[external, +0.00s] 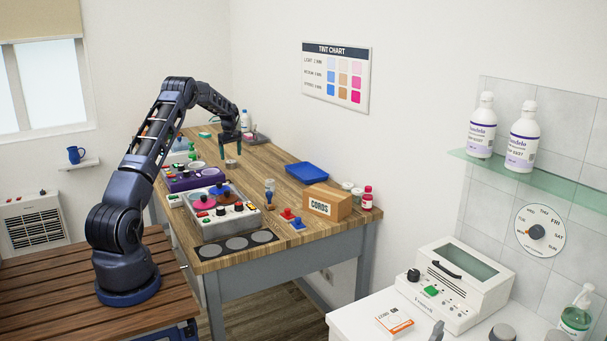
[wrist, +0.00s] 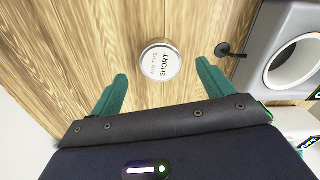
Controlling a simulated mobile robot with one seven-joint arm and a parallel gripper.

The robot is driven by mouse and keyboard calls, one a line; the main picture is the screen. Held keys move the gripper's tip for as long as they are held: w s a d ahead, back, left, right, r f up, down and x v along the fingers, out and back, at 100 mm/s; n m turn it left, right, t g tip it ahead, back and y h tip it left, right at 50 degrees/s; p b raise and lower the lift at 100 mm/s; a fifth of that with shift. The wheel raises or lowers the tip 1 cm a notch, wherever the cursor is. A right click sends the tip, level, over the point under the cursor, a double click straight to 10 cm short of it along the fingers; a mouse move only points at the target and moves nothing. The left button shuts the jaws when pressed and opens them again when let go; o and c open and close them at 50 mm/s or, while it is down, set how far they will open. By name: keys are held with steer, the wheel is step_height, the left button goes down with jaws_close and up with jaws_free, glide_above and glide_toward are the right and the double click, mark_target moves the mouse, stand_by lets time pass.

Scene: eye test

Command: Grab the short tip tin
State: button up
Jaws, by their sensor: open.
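The short tip tin (wrist: 160,64) is a small round tin with a white lid printed "SHORT". In the wrist view it stands on the wood-grain bench top, just beyond and between my fingertips. In the external view a small tin (external: 232,164) shows on the bench just below my gripper (external: 231,150). My gripper (wrist: 161,72) is open, with green fingers apart on either side of the tin in the picture. Nothing is held. I cannot tell the exact height of the fingertips above the tin.
A grey unit with a round opening (wrist: 268,50) and a dark knob (wrist: 224,49) lie right of the tin in the wrist view. On the bench are a purple box (external: 180,183), a blue tray (external: 307,174) and a cardboard box (external: 327,202). Bare wood surrounds the tin.

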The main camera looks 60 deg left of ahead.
mark_target(231, 162)
steer(key=shift+a+f, duration=0.15)
steer(key=shift+f, duration=2.45)
steer(key=shift+c, duration=0.4)
steer(key=c, duration=1)
